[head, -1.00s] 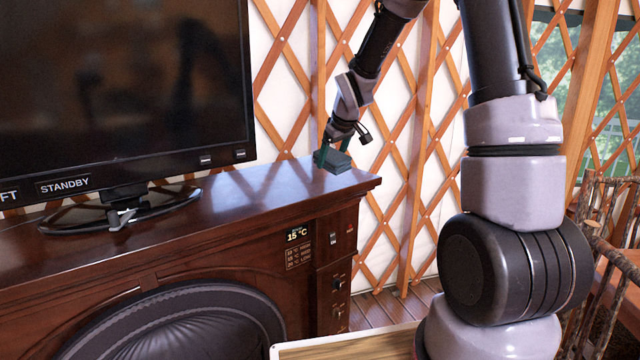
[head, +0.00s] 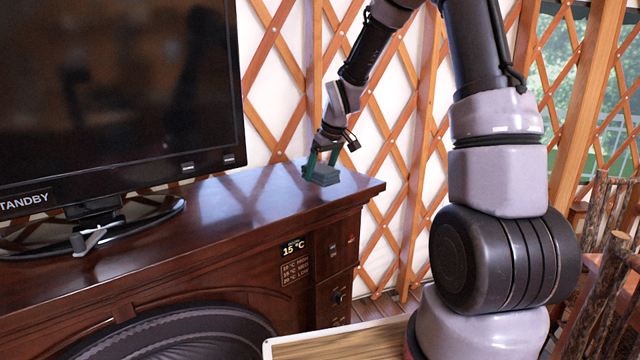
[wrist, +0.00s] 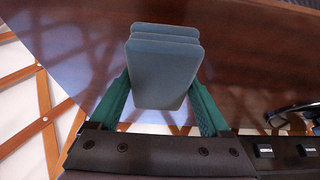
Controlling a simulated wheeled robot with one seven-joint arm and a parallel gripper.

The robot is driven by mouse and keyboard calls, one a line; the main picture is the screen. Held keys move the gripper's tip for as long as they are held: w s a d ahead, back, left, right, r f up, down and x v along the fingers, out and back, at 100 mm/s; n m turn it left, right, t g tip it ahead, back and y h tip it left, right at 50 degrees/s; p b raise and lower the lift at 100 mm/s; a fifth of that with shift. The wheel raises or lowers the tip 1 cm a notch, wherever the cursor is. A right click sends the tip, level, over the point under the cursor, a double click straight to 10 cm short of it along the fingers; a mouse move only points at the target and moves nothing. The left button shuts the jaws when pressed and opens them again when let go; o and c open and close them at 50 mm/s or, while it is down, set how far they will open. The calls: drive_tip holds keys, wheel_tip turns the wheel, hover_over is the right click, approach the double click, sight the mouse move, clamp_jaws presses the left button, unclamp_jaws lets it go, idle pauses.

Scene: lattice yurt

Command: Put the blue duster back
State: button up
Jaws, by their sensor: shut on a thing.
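The blue duster (head: 322,177) is a small grey-blue block at the right end of the dark wooden cabinet top. My gripper (head: 324,163) points down over it, with its green fingers shut on it. In the wrist view the duster (wrist: 163,72) shows as a stacked, layered pad between the two green fingers. The cabinet's polished surface lies behind it. The duster is at or just above the cabinet top (head: 235,205); I cannot tell whether it touches.
A television (head: 110,95) on a dark stand (head: 95,228) occupies the cabinet's left part. The top between the stand and the duster is clear. The lattice wall (head: 290,75) rises close behind. A wooden-topped surface (head: 335,345) is at the bottom, and rough log furniture (head: 600,255) is at right.

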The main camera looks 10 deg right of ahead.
sight(320, 182)
drive_tip(key=shift+f, duration=1.8)
drive_tip(key=o, duration=1)
drive_tip(key=shift+f, duration=0.1)
drive_tip(key=v, duration=1.1)
drive_tip(key=shift+s+r, duration=0.15)
drive_tip(key=shift+r, duration=0.2)
drive_tip(key=s+d+r+m+t, duration=0.1)
drive_tip(key=s+r+m, duration=0.2)
drive_tip(key=s, duration=0.5)
drive_tip(key=s+d+r+m+t, duration=0.1)
drive_tip(key=s+r+m, duration=0.2)
drive_tip(key=s+r, duration=0.3)
drive_tip(key=s+d+r+m+t, duration=0.1)
drive_tip(key=s+d+r+m, duration=0.1)
drive_tip(key=s, duration=1)
wheel_tip(320, 182, up, 3)
drive_tip(key=shift+f+m, duration=0.2)
drive_tip(key=shift+m, duration=0.6)
